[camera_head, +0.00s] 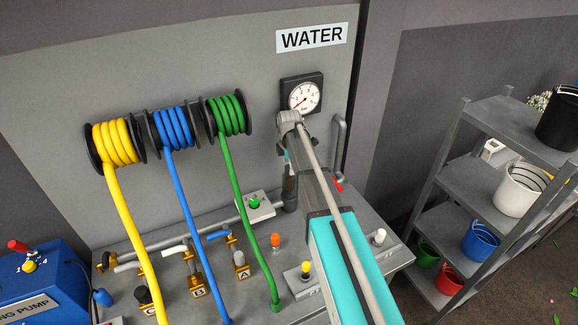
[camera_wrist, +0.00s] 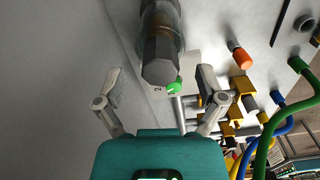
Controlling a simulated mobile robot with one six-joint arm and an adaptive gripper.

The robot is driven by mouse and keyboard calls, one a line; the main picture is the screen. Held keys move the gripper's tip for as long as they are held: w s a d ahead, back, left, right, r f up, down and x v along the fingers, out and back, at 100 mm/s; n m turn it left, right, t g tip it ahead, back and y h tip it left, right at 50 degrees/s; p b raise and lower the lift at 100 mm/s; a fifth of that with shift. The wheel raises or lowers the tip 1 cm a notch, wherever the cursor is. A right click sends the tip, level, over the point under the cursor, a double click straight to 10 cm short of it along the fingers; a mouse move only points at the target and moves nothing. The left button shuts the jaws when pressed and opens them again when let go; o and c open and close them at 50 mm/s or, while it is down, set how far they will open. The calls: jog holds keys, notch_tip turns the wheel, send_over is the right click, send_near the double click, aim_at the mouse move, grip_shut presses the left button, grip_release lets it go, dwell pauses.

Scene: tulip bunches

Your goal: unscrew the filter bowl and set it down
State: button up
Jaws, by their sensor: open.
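The filter bowl (camera_wrist: 160,57) is a dark grey cylinder with a hexagonal end facing the camera, at the top middle of the wrist view. In the head view it is the dark upright cylinder (camera_head: 289,192) on the bench, beside the pipe and partly behind my arm. My gripper (camera_wrist: 160,75) is open in the wrist view, one finger on each side of the bowl's hexagonal end. Gaps show between the fingers and the bowl. I cannot tell how far apart they are in depth. In the head view my arm hides most of the gripper.
A green knob (camera_head: 255,203) on a box sits just left of the bowl. A pressure gauge (camera_head: 303,95) is on the wall above. Yellow (camera_head: 118,200), blue (camera_head: 180,190) and green (camera_head: 236,190) hoses hang left. A shelf rack (camera_head: 500,180) stands right.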

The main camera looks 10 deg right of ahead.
jog(key=shift+f+b, duration=0.3)
jog(key=shift+f, duration=0.2)
grip_shut()
dwell(0.3)
